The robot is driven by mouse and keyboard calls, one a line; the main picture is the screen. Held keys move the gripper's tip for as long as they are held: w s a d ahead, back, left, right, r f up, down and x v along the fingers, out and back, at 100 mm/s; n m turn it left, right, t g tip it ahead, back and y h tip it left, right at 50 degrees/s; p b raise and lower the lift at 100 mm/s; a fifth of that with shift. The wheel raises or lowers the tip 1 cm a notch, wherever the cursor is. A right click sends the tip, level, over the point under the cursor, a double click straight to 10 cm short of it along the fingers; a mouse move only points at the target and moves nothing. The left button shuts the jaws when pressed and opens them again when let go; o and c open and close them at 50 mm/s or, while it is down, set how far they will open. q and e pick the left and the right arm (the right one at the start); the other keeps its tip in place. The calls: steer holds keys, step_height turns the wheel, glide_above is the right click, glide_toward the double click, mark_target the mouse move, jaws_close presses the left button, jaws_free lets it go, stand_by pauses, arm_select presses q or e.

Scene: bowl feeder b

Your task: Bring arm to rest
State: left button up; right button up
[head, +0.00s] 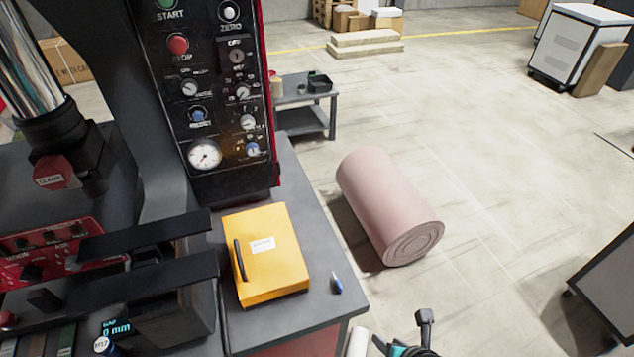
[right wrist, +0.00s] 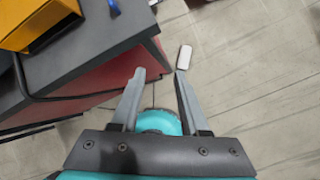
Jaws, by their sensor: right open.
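My right gripper (head: 402,331) is at the bottom edge of the head view, beside the front right corner of the grey-topped bench (head: 240,333). In the right wrist view its two grey fingers (right wrist: 160,75) stand apart with nothing between them. The gripper is open and empty, with floor below it and the bench's red side close on the left. The rest of the right arm is mostly out of the head view. My left gripper does not show.
A yellow box (head: 272,272) and a small blue item (head: 337,284) lie on the bench beside a control panel (head: 212,110). A pink roll (head: 385,205) lies on the floor. A white object (right wrist: 184,57) is near the gripper. Open floor extends right.

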steer(key=s+d+f+m+g+h+b, duration=0.1)
steer(key=s+d+f+m+b, duration=0.1)
steer(key=f+m, duration=0.4)
steer(key=s+d+f+m+b, duration=0.1)
steer(key=d+f+m+b, duration=0.2)
steer(key=f, duration=0.5)
steer(key=s+d+f+m+g+h+b, duration=0.1)
steer(key=s+f+m+b, duration=0.1)
steer(key=f+m, duration=0.45)
arm_select(q)
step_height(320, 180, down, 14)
steer(key=b, duration=0.6)
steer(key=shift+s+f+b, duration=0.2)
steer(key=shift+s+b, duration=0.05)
steer(key=shift+b, duration=0.05)
arm_select(e)
steer(key=s+a+f+m+g, duration=0.1)
steer(key=s+f+m, duration=0.7)
steer(key=s, duration=0.2)
steer(key=s+a+f+m+g, duration=0.1)
steer(key=s+f+m+g, duration=0.1)
steer(key=s+f+m, duration=0.5)
steer(key=s+f, duration=0.1)
steer(key=s, duration=0.3)
steer(key=shift+m+g, duration=0.3)
steer(key=shift+m, duration=0.05)
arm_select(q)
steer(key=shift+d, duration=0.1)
